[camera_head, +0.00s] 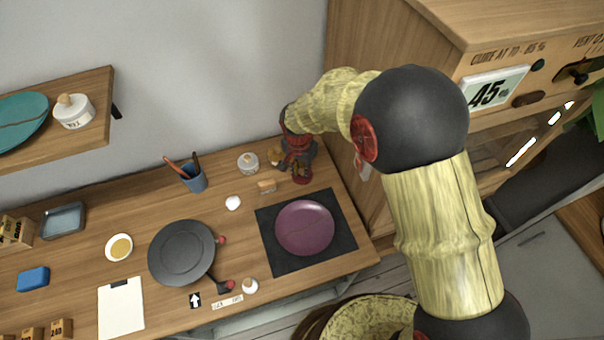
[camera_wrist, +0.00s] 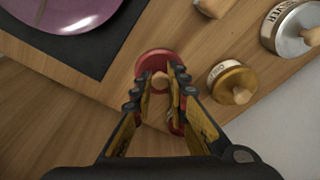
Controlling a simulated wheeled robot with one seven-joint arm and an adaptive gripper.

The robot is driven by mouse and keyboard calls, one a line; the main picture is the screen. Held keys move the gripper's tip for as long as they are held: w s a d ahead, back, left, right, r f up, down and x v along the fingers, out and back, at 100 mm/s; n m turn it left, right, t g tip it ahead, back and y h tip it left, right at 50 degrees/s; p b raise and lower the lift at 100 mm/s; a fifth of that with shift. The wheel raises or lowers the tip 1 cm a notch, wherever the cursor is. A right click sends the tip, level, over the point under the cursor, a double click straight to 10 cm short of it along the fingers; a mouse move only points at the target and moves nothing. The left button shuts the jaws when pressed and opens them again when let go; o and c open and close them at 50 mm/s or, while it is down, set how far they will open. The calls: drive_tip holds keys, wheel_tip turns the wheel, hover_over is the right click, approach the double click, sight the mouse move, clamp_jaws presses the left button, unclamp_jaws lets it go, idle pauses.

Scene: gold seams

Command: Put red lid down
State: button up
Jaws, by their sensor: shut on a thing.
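The red lid (camera_wrist: 148,60) is a round red disc with a pale wooden knob, under my fingertips in the wrist view. My gripper (camera_wrist: 161,80) is shut on the knob, with one finger on each side. In the head view, my gripper (camera_head: 299,168) points down at the back right of the wooden table, and the red lid (camera_head: 302,179) shows just below it. The fingers hide part of the lid. I cannot tell whether its underside touches the table.
A gold-lidded jar (camera_wrist: 232,82) and a silver-lidded jar (camera_wrist: 292,28) stand close to the right in the wrist view. A purple plate (camera_head: 305,228) lies on a black mat (camera_head: 277,262). Bare wood lies around the lid. A wooden cabinet (camera_head: 372,40) stands right of the table.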

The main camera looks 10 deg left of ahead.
sight(300, 179)
drive_tip(key=shift+f, duration=1.1)
drive_tip(key=shift+f+b, duration=0.15)
drive_tip(key=shift+b, duration=0.15)
drive_tip(key=o, duration=0.9)
drive_tip(key=shift+s, duration=0.1)
drive_tip(key=r, duration=0.4)
drive_tip(key=s+r+p, duration=0.1)
drive_tip(key=r, duration=0.3)
drive_tip(key=r+p, duration=0.1)
drive_tip(key=r, duration=0.3)
drive_tip(key=shift+s+a+r, duration=0.1)
drive_tip(key=shift+s+a, duration=0.05)
drive_tip(key=shift+s, duration=0.05)
